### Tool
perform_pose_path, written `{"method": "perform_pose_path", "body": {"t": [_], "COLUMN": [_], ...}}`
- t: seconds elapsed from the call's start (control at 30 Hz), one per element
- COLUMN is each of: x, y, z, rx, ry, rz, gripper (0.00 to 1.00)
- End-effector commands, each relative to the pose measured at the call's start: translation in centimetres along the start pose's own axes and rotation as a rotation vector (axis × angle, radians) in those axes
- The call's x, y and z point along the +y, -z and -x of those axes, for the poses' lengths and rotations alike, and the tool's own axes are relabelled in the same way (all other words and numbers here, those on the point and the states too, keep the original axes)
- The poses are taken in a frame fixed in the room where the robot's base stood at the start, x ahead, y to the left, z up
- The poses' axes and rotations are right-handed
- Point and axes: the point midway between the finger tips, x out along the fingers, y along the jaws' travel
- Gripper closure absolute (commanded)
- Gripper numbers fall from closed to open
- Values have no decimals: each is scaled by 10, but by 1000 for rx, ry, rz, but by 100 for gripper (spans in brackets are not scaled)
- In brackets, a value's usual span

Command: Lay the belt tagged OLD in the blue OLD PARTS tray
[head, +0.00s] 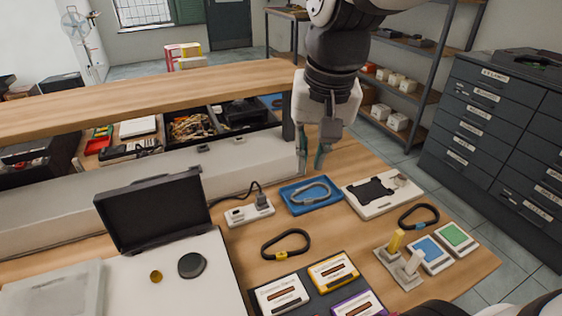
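A black belt loop with a yellow tag (286,244) lies on the wooden bench in front of the blue tray. A second black belt loop with a blue tag (419,214) lies on the bench at the right. The writing on both tags is too small to read. The blue tray (297,205) sits in the middle of the bench. A grey loop shape shows inside it; I cannot tell whether it is a belt or a marking. My gripper (311,167) points down above the back edge of the tray. Its fingers are apart with nothing between them.
A white board with a black part (383,191) lies right of the tray, and a power strip (249,213) left of it. Cassettes (333,271) lie in front. A small stand (403,262) and an open-lidded hi-fi deck (160,213) flank the bench. A raised wooden shelf (150,97) runs behind.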

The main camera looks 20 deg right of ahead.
Motion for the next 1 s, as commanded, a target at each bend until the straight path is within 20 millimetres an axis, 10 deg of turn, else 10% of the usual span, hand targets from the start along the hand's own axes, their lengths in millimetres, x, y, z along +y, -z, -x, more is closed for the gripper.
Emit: {"method": "perform_pose_path", "body": {"t": [0.4, 1.0], "x": [26, 29], "y": [-105, -115], "z": [13, 26], "rx": [96, 125], "ry": [36, 40], "rz": [410, 462], "gripper": [87, 87]}}
